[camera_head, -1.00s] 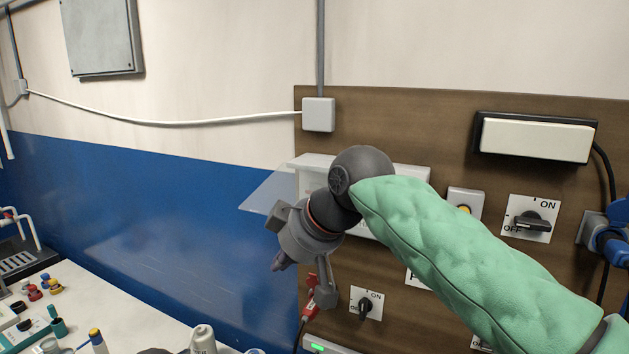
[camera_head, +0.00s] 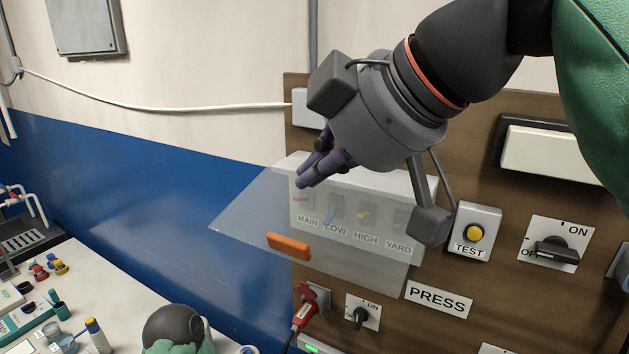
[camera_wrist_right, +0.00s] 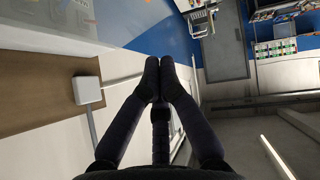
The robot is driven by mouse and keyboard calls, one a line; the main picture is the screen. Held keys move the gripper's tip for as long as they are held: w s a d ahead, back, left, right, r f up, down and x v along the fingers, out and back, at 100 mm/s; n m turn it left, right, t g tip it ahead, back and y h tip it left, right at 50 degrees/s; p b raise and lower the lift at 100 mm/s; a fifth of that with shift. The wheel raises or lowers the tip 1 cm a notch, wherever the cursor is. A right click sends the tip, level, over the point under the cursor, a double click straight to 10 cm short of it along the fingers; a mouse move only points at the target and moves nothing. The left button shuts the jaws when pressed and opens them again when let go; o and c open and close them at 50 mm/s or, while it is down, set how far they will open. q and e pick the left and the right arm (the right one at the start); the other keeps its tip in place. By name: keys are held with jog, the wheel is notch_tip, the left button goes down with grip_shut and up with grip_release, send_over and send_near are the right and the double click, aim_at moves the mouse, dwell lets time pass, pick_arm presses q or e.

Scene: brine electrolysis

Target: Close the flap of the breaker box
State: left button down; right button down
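The breaker box (camera_head: 428,187) is a white box on the brown board, with switches labelled MAIN, LOW, HIGH and YARD. Its clear flap (camera_head: 245,228) stands open, sticking out from the box towards the left and front, with an orange handle (camera_head: 288,245) near its outer edge. The switches show through it. My right gripper (camera_head: 303,184) is over the upper part of the flap, fingers pointing down-left; I cannot tell whether they touch it. In the right wrist view its fingertips (camera_wrist_right: 161,80) are together with nothing seen between them. My left gripper is out of view.
Right of the box are a yellow TEST button (camera_head: 474,233) and a black rotary switch (camera_head: 556,251). Below are a red plug (camera_head: 304,310) and a small rotary switch (camera_head: 360,318). A cluttered white table (camera_head: 120,300) is at lower left.

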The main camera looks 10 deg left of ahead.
send_near(269, 234)
jog(key=w+a, duration=0.1)
jog(key=a, duration=0.2)
jog(key=f, duration=0.1)
jog(key=w+f+b, duration=0.1)
jog(key=f, duration=0.1)
jog(key=shift+w+f, duration=0.1)
jog(key=shift+a, duration=0.15)
jog(key=shift+f, duration=0.1)
